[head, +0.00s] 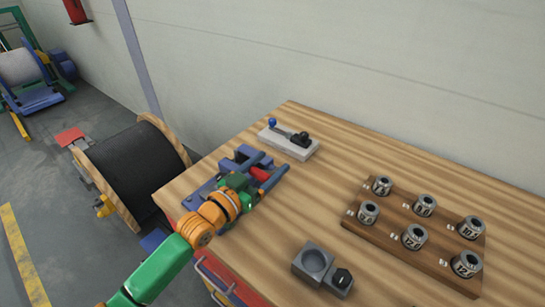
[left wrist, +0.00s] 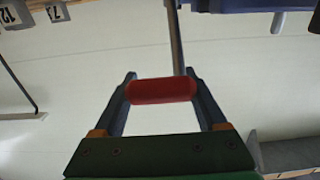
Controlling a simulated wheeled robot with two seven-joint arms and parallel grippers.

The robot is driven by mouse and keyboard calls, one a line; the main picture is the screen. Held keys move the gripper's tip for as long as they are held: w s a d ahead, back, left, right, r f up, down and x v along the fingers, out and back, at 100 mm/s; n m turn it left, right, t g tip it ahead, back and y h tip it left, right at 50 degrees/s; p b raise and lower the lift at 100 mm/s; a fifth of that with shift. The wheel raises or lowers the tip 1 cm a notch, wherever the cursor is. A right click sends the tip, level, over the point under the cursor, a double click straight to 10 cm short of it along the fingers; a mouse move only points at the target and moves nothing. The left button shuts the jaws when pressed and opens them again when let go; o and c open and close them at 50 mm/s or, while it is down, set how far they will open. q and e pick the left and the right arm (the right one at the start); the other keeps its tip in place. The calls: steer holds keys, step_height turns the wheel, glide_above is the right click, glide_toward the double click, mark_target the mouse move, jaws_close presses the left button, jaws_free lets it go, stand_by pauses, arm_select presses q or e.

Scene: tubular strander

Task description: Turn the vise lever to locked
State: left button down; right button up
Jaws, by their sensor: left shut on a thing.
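The blue vise (head: 238,160) stands on the wooden bench near its left edge, partly hidden behind my left gripper (head: 264,170). The vise lever ends in a red grip (head: 259,174). In the left wrist view the red grip (left wrist: 161,90) lies across between my two fingers, which are shut on it. A thin grey lever rod (left wrist: 176,40) runs from the grip to the top of that view, beside a blue part (left wrist: 250,5). I cannot tell the lever's exact angle. My right gripper is not in view.
A grey block with a blue-knobbed clamp (head: 290,143) sits behind the vise. A wooden rack (head: 405,262) holds several numbered metal dies at the right. A grey block with a round recess (head: 311,264) is near the front. A black reel (head: 135,172) stands left of the bench.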

mark_target(262, 181)
arm_select(q)
steer(key=shift+s+a+f, duration=0.4)
steer(key=shift+s+f, duration=0.1)
steer(key=shift+f, duration=0.3)
steer(key=shift+s+a+f, duration=0.35)
steer(key=shift+s+f, duration=0.1)
steer(key=shift+f, duration=0.3)
stand_by(0.4)
